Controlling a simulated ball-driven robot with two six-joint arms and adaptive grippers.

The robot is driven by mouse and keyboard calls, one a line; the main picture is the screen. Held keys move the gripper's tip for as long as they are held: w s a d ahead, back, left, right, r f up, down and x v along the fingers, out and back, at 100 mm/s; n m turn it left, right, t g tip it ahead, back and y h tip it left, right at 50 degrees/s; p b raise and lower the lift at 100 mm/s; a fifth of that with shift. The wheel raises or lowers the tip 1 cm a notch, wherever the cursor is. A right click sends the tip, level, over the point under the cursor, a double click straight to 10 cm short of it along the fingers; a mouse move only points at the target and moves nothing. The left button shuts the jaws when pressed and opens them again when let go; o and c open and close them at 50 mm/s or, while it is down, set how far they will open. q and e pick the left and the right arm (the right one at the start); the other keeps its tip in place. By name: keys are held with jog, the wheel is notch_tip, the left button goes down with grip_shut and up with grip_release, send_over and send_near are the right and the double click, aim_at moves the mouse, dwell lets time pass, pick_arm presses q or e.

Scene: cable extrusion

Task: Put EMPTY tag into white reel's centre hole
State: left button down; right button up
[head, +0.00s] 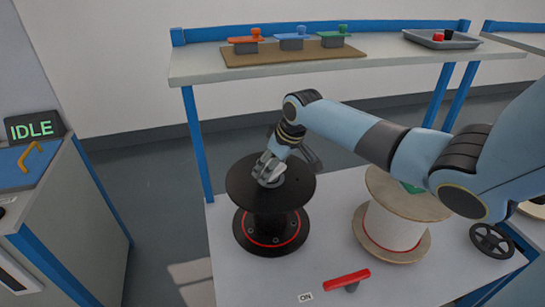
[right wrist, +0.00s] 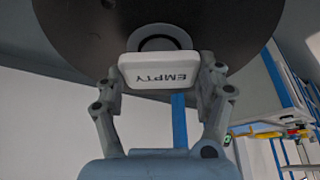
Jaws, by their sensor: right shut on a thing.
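The EMPTY tag (right wrist: 159,70) is a white rounded plate with dark lettering, upside down in the right wrist view. My right gripper (head: 268,172) is shut on it, one finger at each side; the gripper also shows in the right wrist view (right wrist: 160,85). They are at the centre of the black reel's (head: 270,215) top flange, by its centre ring. Whether the tag's lower part is in the hole is hidden. The white reel (head: 393,228), with tan flanges, stands to the right, its top partly covered by my right arm. My left gripper is out of view.
A green piece (head: 412,188) shows on the white reel's top, partly hidden. A red-handled tool (head: 347,280) lies in front near an ON label (head: 306,297). A dark handwheel (head: 492,241) is at right. A shelf (head: 380,70) behind holds a board with coloured-knob blocks and a tray (head: 442,39).

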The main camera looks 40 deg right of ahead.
dwell(0.7)
jog(key=shift+f+b, duration=0.35)
jog(key=shift+f, duration=0.5)
jog(key=o, duration=0.8)
jog(key=shift+o, duration=0.2)
jog(key=p+v, duration=1.1)
jog(key=p, duration=0.1)
dwell(0.8)
